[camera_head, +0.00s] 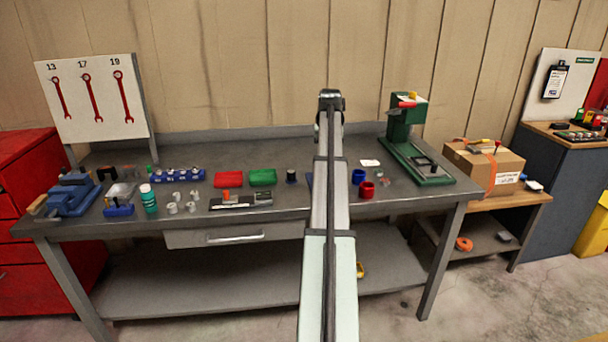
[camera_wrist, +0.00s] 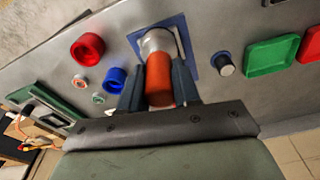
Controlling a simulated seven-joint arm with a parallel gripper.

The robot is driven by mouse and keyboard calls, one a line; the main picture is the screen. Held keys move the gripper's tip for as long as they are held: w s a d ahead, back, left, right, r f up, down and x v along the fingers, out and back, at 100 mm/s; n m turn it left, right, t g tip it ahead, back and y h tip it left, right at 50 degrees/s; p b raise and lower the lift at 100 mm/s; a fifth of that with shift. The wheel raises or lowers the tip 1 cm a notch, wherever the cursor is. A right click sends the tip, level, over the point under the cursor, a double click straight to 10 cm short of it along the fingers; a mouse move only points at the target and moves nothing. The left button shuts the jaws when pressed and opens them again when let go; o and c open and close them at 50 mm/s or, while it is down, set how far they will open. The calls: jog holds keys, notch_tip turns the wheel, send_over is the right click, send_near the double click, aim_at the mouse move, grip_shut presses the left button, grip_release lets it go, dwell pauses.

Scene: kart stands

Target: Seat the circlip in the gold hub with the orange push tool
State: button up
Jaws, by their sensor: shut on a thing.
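In the wrist view my gripper (camera_wrist: 157,88) is shut on the orange push tool (camera_wrist: 159,72), with one dark finger on each side of it. Just beyond the tool is a pale silvery round part (camera_wrist: 157,41) on a blue square mat (camera_wrist: 187,45). I cannot tell whether the tool touches this part or whether it belongs to the tool. No gold hub shows clearly, and the circlip cannot be made out; the tool and fingers cover that spot. In the head view my arm hides the gripper and most of the mat.
A blue cup (camera_wrist: 115,77) and a red cup (camera_wrist: 88,46) stand left of the mat. A black post (camera_wrist: 225,65) and a green tray (camera_wrist: 272,56) are right of it. In the head view a green press (camera_head: 407,140) stands at the bench's right and a blue vise (camera_head: 72,196) at its left.

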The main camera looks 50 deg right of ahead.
jog(key=w+d+r, duration=0.3)
jog(key=d, duration=0.2)
jog(key=shift+a+f+n, duration=0.1)
jog(key=shift+f+n, duration=0.4)
jog(key=shift+f, duration=0.95)
jog(key=shift+a+f+n, duration=0.1)
jog(key=shift+f+n, duration=0.4)
jog(key=shift+f, duration=0.95)
jog(key=shift+f, duration=0.55)
notch_tip(320, 180, up, 7)
dwell(0.9)
jog(key=shift+w+d, duration=0.1)
